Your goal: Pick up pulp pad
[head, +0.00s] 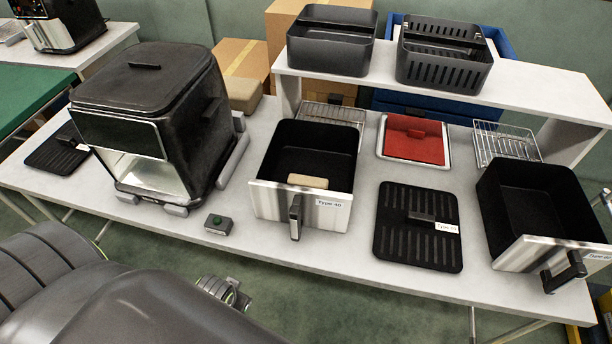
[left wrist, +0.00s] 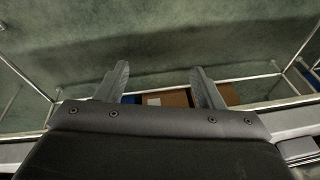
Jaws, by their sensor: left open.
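Two tan pieces could be the pulp pad, and I cannot tell for sure which is. One is a small tan block (head: 307,181) lying inside the open black basket (head: 262,188) labelled Type 40, at the table's middle. The other is a larger brownish-tan padded piece (head: 240,92) behind the fryer, by the cardboard boxes. My left gripper (left wrist: 160,85) is open and empty in the left wrist view, over the floor and table frame, with neither tan piece visible between its fingers. My right gripper is not visible.
A black fryer housing (head: 150,120) stands at the table's left. A black slotted plate (head: 390,240), a red pad in a white tray (head: 386,152) and a second basket (head: 490,205) lie right. A raised shelf (head: 535,92) holds two black bins. A small green-button box (head: 218,224) sits at the front edge.

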